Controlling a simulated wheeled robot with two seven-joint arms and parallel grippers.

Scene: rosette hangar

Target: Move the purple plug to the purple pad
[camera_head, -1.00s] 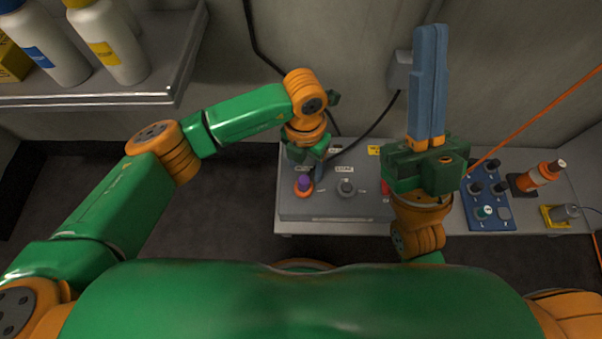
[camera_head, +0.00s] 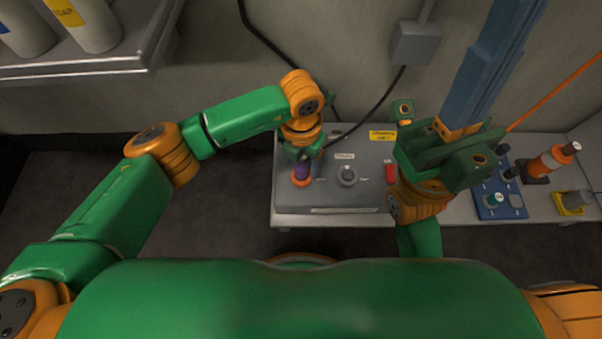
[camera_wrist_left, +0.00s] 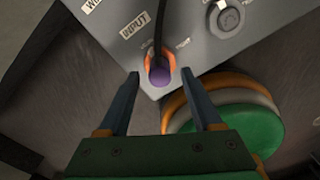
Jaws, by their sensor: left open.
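The purple plug (camera_head: 302,172) stands in an orange ring on the front left of a grey box (camera_head: 330,197). In the left wrist view the plug (camera_wrist_left: 159,75) shows below an INPUT label, with a dark cable running up from it. My left gripper (camera_head: 305,157) is over the plug in the head view. In the left wrist view its open fingers (camera_wrist_left: 160,75) lie on either side of the plug, apparently not touching it. My right gripper (camera_head: 495,55) is raised at the right, its blue fingers together and empty, tips cut off at the top. I see no purple pad.
The box also carries a grey knob (camera_head: 347,175) and a red part (camera_head: 390,173). On the right of the bench are a blue panel (camera_head: 497,205) with knobs, an orange cylinder (camera_head: 548,161) and a yellow holder (camera_head: 570,203). A shelf (camera_head: 85,68) with bottles is upper left.

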